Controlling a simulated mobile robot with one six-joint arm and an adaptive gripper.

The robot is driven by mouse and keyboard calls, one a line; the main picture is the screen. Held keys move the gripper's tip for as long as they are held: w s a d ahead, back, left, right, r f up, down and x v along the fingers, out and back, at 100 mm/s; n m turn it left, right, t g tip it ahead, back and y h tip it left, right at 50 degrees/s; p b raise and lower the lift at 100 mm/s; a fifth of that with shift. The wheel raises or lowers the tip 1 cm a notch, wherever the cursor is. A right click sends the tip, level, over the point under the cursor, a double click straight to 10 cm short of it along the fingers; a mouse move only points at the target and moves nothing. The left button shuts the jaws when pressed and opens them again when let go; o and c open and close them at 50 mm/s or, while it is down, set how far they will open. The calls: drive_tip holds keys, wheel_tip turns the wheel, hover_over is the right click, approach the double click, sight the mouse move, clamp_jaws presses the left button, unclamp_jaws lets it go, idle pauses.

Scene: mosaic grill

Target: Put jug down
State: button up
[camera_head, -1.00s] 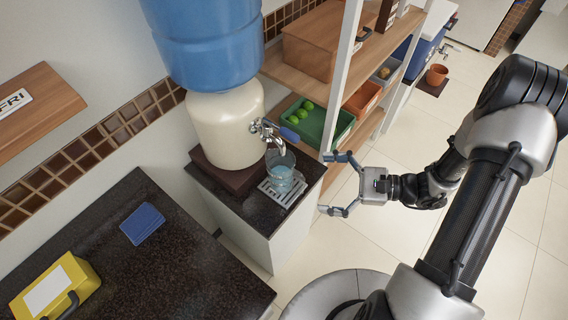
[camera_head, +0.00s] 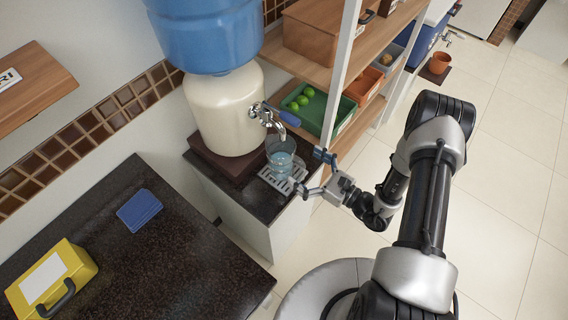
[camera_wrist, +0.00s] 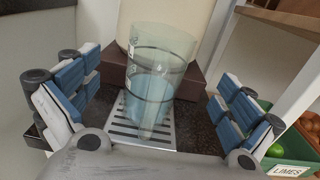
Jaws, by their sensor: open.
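The jug (camera_head: 281,158) is clear, with blue water in its lower part. It stands upright on the slotted drip tray (camera_head: 274,183) below the tap of the water dispenser (camera_head: 226,112). My gripper (camera_head: 313,172) is open, just right of the jug in the head view. In the wrist view the jug (camera_wrist: 157,75) stands between the two spread blue-padded fingers, a little beyond them, with space on both sides. The fingers do not appear to touch it.
The tap (camera_head: 268,117) hangs close above the jug. A shelf holds a green crate of limes (camera_head: 318,107) to the right.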

sight(292, 160)
drive_tip(key=x, duration=0.2)
drive_tip(key=b+x, duration=0.1)
drive_tip(key=x, duration=0.4)
drive_tip(key=shift+s+f+b, duration=0.1)
drive_tip(key=shift+f+b, duration=0.2)
drive_tip(key=shift+b, duration=0.05)
drive_tip(key=shift+w+a+r, duration=0.1)
drive_tip(key=shift+w+a, duration=0.1)
drive_tip(key=shift+a, duration=0.05)
drive_tip(key=c, duration=1.6)
drive_tip(key=shift+c, duration=1.1)
drive_tip(key=shift+r, duration=0.15)
